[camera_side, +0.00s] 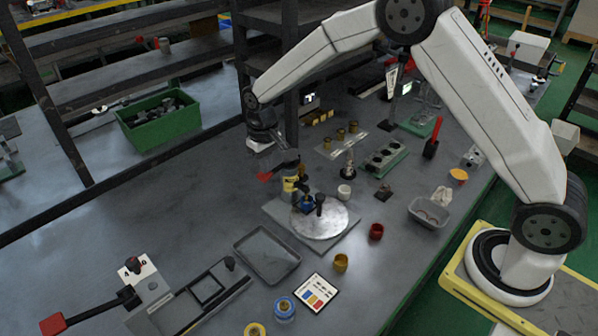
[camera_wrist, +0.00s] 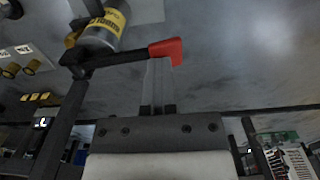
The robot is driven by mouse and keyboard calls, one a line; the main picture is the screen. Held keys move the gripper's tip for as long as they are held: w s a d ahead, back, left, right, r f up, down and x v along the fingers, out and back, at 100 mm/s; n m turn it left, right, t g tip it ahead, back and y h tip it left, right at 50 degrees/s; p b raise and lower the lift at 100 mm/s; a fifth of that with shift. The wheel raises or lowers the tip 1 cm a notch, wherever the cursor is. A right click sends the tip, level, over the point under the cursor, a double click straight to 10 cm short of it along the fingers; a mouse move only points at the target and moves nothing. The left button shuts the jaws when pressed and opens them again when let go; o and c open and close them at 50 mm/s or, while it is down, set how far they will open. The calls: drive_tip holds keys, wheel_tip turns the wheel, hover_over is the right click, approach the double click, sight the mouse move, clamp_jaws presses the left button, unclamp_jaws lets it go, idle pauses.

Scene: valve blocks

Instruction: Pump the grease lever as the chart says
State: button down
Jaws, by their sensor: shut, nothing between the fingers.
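The grease pump (camera_side: 290,185) is a grey cylinder with a yellow label, near the round plate in the side view. It shows upper left in the wrist view (camera_wrist: 103,27). Its black lever (camera_wrist: 115,56) ends in a red grip (camera_wrist: 168,50), seen in the side view as a red tip (camera_side: 265,177). My gripper (camera_wrist: 158,62) is shut and empty, its fingertips right at the red grip. I cannot tell whether they touch it. A white card (camera_side: 314,292) with coloured squares lies at the front; its print is too small to read.
A round plate (camera_side: 325,222) with a blue part stands beside the pump. A grey tray (camera_side: 267,255), yellow cup (camera_side: 341,262) and red cup (camera_side: 376,231) are nearby. A red-handled lever (camera_side: 53,324) is front left. A green bin (camera_side: 158,120) stands back left. The left middle is clear.

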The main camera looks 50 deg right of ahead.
drive_tip(key=shift+r, duration=2.6)
drive_tip(key=shift+r, duration=0.1)
wheel_tip(320, 180, up, 6)
drive_tip(key=shift+r, duration=0.2)
drive_tip(key=shift+f, duration=0.1)
drive_tip(key=shift+f, duration=3.25)
